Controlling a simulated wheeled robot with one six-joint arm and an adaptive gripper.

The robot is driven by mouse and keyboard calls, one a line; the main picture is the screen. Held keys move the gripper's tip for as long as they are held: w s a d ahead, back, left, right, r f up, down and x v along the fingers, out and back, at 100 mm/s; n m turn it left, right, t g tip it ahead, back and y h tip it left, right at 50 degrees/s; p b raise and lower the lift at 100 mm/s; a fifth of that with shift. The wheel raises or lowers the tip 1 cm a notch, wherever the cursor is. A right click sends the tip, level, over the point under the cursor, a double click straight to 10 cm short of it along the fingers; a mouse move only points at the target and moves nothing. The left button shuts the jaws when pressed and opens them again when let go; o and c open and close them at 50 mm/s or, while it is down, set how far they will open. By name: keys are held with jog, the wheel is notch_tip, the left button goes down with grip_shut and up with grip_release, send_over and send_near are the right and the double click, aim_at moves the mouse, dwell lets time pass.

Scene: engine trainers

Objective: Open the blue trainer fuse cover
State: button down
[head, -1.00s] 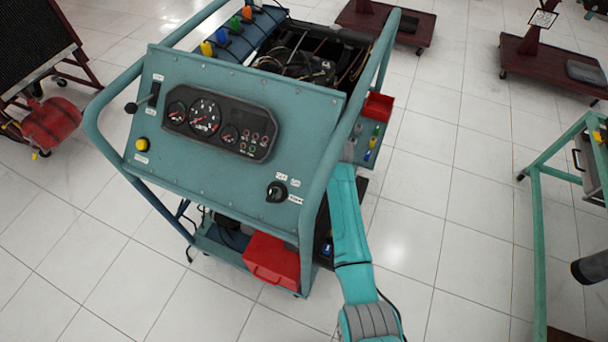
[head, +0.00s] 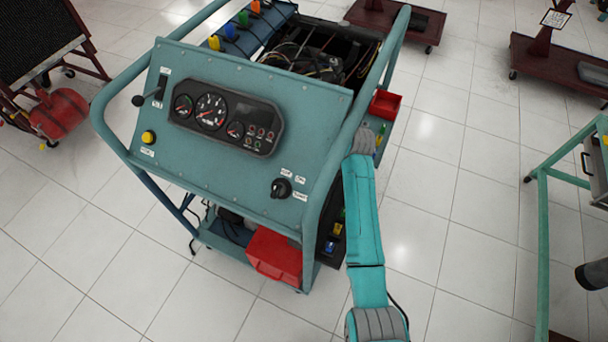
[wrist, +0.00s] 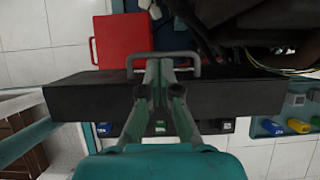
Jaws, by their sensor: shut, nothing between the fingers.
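The blue trainer (head: 235,180) stands in the middle of the head view with its sloped gauge panel facing me. In the wrist view, a long dark box-like cover (wrist: 80,100), which looks like the fuse cover, lies across the picture. A grey U-shaped handle (wrist: 195,62) projects from its upper edge. My gripper (wrist: 159,64) is shut and empty, with its fingertips over the handle's middle. I cannot tell whether they touch it. In the head view my arm reaches along the trainer's right side, and my gripper is hidden there.
A red box (head: 273,257) sits on the trainer's lower shelf, and a red tray (head: 385,104) hangs on its right side. Coloured fuse-like pieces (wrist: 298,126) show beside the cover. A green-framed stand (head: 543,240) is at the right. Tiled floor between them is clear.

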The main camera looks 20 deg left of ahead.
jog(key=d, duration=1.1)
jog(key=shift+s+d+f, duration=0.15)
jog(key=shift+s+f, duration=0.05)
jog(key=shift+s, duration=0.15)
jog(key=s+d+f+n+t, duration=0.3)
jog(key=s+d+f, duration=0.55)
jog(key=f, duration=0.25)
jog(key=s+d+n+t+h, duration=0.1)
jog(key=s+d+n+t, duration=0.1)
jog(key=s+d, duration=0.35)
jog(key=s+d+n+t+h, duration=0.1)
jog(key=s+d+n+t, duration=0.15)
jog(key=s, duration=0.55)
jog(key=s+d+r+n+t+h, duration=0.1)
jog(key=s+d+r+n+t, duration=0.1)
jog(key=s+d+r, duration=0.3)
jog(key=s+d+r+n+t+h, duration=0.1)
jog(key=s+r+n+t+h, duration=0.15)
jog(key=s, duration=0.55)
jog(key=s+d+r+n+t, duration=0.1)
jog(key=s+r+n, duration=0.2)
jog(key=r, duration=0.5)
jog(key=s+d+r+n+t, duration=0.1)
jog(key=s+r+n, duration=0.2)
jog(key=s+r, duration=0.3)
notch_tip(320, 180, up, 3)
jog(key=shift+d+r+t, duration=0.1)
jog(key=shift+d+t, duration=0.2)
jog(key=shift+d, duration=0.05)
